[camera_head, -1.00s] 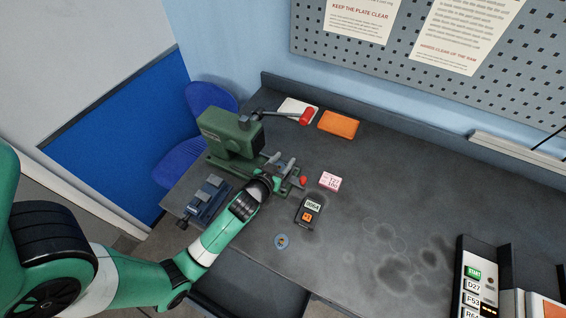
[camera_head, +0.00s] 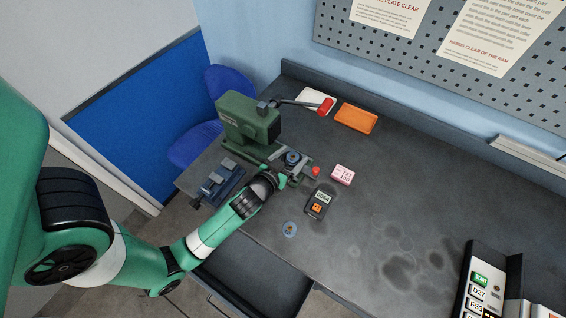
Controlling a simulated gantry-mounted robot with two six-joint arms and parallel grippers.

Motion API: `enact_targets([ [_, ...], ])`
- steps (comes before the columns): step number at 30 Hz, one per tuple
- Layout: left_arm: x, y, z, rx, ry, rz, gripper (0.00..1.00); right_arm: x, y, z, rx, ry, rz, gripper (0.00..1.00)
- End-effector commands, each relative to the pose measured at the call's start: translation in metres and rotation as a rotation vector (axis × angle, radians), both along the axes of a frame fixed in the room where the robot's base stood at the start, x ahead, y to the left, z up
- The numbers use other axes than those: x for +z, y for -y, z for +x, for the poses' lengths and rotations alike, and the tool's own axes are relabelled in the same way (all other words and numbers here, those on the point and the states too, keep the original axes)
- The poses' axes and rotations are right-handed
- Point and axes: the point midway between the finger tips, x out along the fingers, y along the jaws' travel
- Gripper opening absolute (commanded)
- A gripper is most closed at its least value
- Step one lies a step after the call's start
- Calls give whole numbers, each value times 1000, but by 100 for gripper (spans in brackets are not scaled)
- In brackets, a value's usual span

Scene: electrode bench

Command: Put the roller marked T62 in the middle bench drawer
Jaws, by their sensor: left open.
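My left arm reaches in from the left, and my left gripper (camera_head: 283,180) is open at the front edge of the green press (camera_head: 247,125). A dark blue-grey round part (camera_head: 292,158) sits on the press's plate just beyond the fingertips; I see nothing held. No T62 mark is legible on it or elsewhere, so I cannot tell whether it is the roller. An open dark drawer (camera_head: 272,272) shows below the bench's front edge; I cannot tell which drawer it is. My right gripper is out of view.
A blue-grey vise (camera_head: 220,184) stands left of my gripper. An orange tray (camera_head: 356,118) lies behind. A labelled rack (camera_head: 480,285) stands right.

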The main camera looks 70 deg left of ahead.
Motion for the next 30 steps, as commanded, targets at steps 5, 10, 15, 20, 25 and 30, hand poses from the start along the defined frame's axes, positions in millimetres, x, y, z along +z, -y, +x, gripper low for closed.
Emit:
enact_targets([
  [5, 17, 28, -31, -4, -2, -1, 81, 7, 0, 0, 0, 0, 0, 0],
  [10, 25, 42, -48, -3, 0, 0, 81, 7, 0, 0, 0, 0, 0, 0],
  [15, 27, 44, -52, 0, 1, -1, 81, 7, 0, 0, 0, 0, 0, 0],
  [20, 27, 44, -52, 0, 1, 0, 81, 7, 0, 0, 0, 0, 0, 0],
  [25, 34, 45, -44, -9, 20, 3, 81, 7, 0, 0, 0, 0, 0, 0],
  [30, 115, 60, 26, -114, 201, 35, 81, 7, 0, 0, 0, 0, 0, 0],
])
